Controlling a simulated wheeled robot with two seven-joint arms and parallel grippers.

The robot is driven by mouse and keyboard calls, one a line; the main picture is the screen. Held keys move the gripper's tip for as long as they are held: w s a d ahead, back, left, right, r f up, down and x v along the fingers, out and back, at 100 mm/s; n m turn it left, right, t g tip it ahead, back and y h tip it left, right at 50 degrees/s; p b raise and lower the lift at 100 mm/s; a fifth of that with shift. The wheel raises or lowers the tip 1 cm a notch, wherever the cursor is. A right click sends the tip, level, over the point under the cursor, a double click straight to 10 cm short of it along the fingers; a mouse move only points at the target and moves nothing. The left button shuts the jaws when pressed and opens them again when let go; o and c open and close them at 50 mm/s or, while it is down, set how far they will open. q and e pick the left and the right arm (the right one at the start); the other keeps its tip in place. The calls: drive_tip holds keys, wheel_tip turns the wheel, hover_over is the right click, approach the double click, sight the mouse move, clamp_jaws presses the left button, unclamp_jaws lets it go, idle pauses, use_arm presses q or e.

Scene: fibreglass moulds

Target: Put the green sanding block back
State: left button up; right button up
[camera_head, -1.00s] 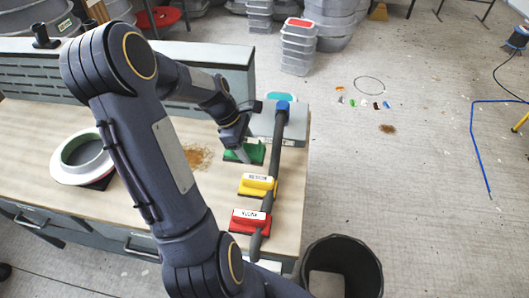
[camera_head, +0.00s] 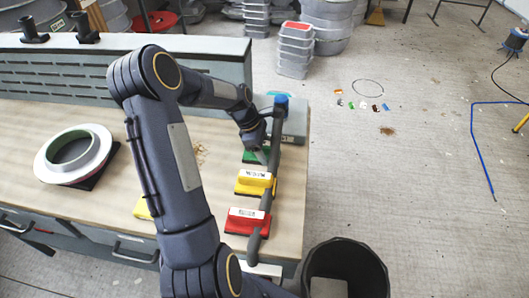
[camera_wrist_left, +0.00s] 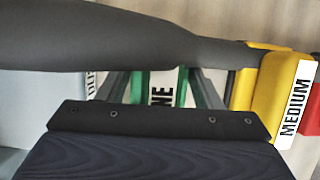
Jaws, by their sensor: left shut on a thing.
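The green sanding block (camera_head: 250,156) is near the back right of the workbench, behind the yellow block labelled MEDIUM (camera_head: 254,183) and the red block (camera_head: 246,221). The three form a rough row. My left gripper (camera_head: 260,152) is shut on the green block from above. The left wrist view shows green (camera_wrist_left: 182,88) and part of a white label, reading "NE", between the fingers. The arm and a dark hose hide much of the block, and I cannot tell whether it touches the bench. My right gripper is not in view.
The dark hose (camera_head: 276,160) with a blue end runs along the right of the blocks and crosses the left wrist view. A grey box (camera_head: 296,122) is at the back right corner. A white ring-shaped mould (camera_head: 48,160) lies left. A black bin (camera_head: 345,258) stands at the front right.

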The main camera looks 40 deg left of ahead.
use_arm(q)
drive_tip(key=shift+f, duration=0.1)
drive_tip(key=o, duration=0.9)
drive_tip(key=shift+o, duration=0.2)
